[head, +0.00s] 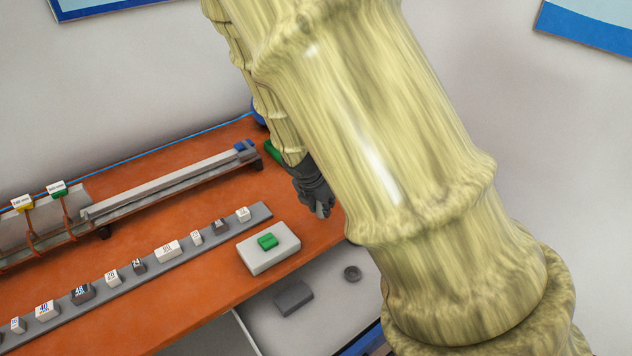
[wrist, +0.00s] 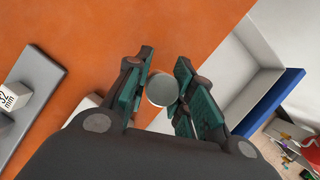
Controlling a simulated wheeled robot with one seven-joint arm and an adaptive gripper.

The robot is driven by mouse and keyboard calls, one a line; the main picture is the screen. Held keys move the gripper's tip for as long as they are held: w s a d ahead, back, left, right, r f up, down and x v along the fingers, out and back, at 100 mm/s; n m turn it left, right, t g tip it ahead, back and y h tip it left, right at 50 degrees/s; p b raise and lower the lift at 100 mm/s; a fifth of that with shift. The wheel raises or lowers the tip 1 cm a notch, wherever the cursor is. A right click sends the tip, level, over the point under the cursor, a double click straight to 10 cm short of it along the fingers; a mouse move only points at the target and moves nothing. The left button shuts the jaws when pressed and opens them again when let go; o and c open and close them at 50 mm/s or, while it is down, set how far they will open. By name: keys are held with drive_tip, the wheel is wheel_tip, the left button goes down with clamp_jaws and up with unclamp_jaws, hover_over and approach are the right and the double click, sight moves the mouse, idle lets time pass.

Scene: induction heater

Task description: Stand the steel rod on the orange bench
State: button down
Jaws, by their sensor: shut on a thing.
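The steel rod (wrist: 162,90) shows in the wrist view as a pale grey disc, seen nearly end-on between the teal finger pads. My gripper (wrist: 162,88) is shut on it. The rod's far end and length are hidden, so I cannot tell whether it touches anything. In the head view my gripper (head: 320,208) is partly behind my arm, near the right end of the orange bench (head: 200,287), and I cannot make out the rod there. The bench also fills the upper left of the wrist view (wrist: 90,25).
A grey rail (head: 150,255) carries several labelled blocks. A white box (head: 272,258) with a green piece (head: 267,240) stands near the bench's front edge. A long metal trough (head: 170,183) lies behind. Below the edge, a pale surface holds a dark block (head: 293,297) and a ring (head: 352,273).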

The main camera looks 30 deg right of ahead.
drive_tip(key=w+d+p, duration=0.1)
drive_tip(key=w+d, duration=0.2)
drive_tip(key=w+d+f+p, duration=0.1)
drive_tip(key=w+d, duration=0.3)
drive_tip(key=w+d+p, duration=0.2)
drive_tip(key=w+d, duration=0.1)
drive_tip(key=w, duration=0.1)
drive_tip(key=shift+w+d+f, duration=0.15)
drive_tip(key=shift+w+d, duration=0.05)
drive_tip(key=shift+d, duration=0.05)
drive_tip(key=shift+f+p, duration=0.55)
drive_tip(key=shift+f, duration=1.2)
drive_tip(key=shift+f, duration=0.1)
drive_tip(key=c, duration=1.2)
unclamp_jaws()
drive_tip(key=shift+c, duration=0.2)
drive_tip(key=b+v, duration=0.2)
drive_tip(key=v, duration=1)
